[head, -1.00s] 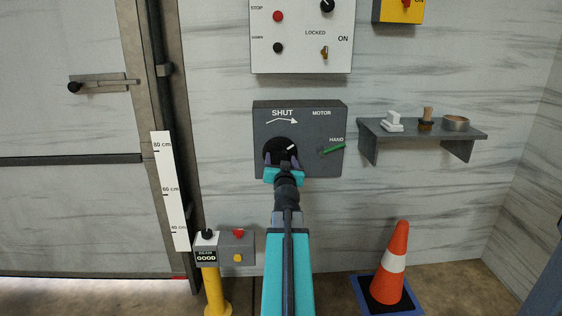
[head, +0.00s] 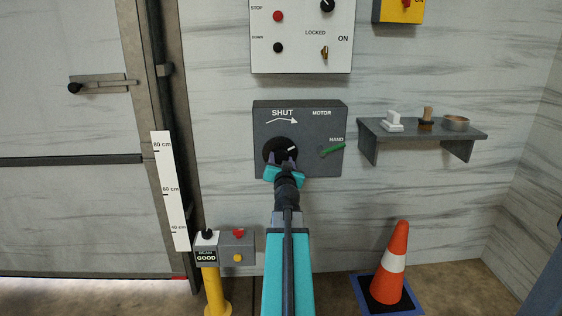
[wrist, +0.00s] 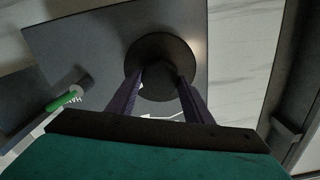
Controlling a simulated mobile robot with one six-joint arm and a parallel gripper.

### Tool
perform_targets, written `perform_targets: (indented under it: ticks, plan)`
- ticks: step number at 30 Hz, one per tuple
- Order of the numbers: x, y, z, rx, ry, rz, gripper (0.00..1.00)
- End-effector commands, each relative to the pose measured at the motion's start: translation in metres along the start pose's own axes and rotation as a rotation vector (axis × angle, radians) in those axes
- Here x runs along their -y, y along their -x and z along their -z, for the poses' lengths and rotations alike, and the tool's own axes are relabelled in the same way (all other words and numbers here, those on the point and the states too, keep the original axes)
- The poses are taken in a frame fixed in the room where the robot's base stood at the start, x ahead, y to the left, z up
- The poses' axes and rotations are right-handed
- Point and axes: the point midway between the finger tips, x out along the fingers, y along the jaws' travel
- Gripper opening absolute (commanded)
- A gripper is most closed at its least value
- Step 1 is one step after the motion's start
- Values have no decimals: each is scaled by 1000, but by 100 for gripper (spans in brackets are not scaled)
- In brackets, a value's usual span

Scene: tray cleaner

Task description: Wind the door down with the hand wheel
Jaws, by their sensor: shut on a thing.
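The hand wheel (head: 273,146) is a round black disc with a white mark, on a grey box (head: 301,112) labelled SHUT with an arrow pointing right. My gripper (head: 283,163) reaches it from below, tilted. In the wrist view, my gripper (wrist: 162,80) has its two purple fingers on either side of the wheel's dark round middle (wrist: 158,50), shut on it. The green lever (head: 332,149) points toward HAND; it also shows in the wrist view (wrist: 65,99). The pale door (head: 70,215) is at the left, its bottom edge near the floor.
A white height scale (head: 168,190) stands beside the door. A control panel (head: 301,55) hangs above the box. A shelf (head: 475,133) with small items is at the right. An orange cone (head: 392,262) and a yellow post (head: 213,290) stand below.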

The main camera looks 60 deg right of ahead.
Motion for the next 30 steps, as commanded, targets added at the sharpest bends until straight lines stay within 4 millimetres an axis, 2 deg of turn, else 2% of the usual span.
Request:
perform_targets:
  ticks: [21, 30]
  plan:
    - [-2, 0, 1, -6, -618, 0, 24]
    - [-2, 0, 0, -7, -785, 0, 24]
